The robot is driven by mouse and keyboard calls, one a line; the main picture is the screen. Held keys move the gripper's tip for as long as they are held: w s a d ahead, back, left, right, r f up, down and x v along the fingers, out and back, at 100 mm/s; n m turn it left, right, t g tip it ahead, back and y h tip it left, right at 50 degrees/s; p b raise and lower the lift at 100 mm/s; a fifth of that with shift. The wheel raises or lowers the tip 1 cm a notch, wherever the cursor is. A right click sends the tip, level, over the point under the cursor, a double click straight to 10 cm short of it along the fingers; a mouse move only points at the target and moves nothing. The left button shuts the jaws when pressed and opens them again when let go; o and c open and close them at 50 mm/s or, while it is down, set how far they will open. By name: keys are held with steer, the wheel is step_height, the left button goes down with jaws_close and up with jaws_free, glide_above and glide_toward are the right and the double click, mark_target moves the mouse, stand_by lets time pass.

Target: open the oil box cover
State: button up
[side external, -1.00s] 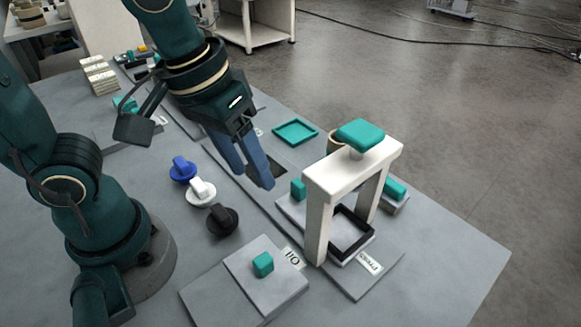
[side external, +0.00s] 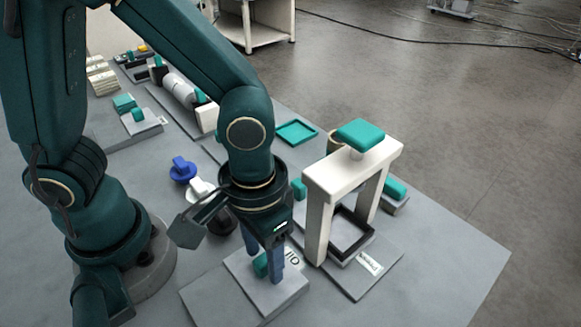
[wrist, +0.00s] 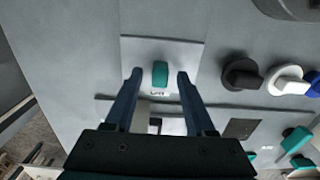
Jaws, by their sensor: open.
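The oil box cover (side external: 284,297) is a light grey square plate with a small teal knob (side external: 261,266) in its middle. It lies flat on its grey base, with a label reading OIL (side external: 293,258) beside it. My gripper (side external: 264,268) points down over the cover, its dark blue fingers apart. In the wrist view the cover (wrist: 140,50) lies below, and the knob (wrist: 160,74) shows between the two open fingertips (wrist: 160,76), with room on both sides. I cannot tell whether either finger touches the knob or the cover.
A white press frame (side external: 315,215) with a teal top stands close to the right of my gripper. Black (wrist: 243,74), white (wrist: 284,80) and blue (side external: 182,169) knobs stand near the cover. A teal tray (side external: 296,132) lies farther back. The table's front right is clear.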

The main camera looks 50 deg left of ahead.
steer(key=shift+f, duration=0.1)
jaws_close()
stand_by(1.4)
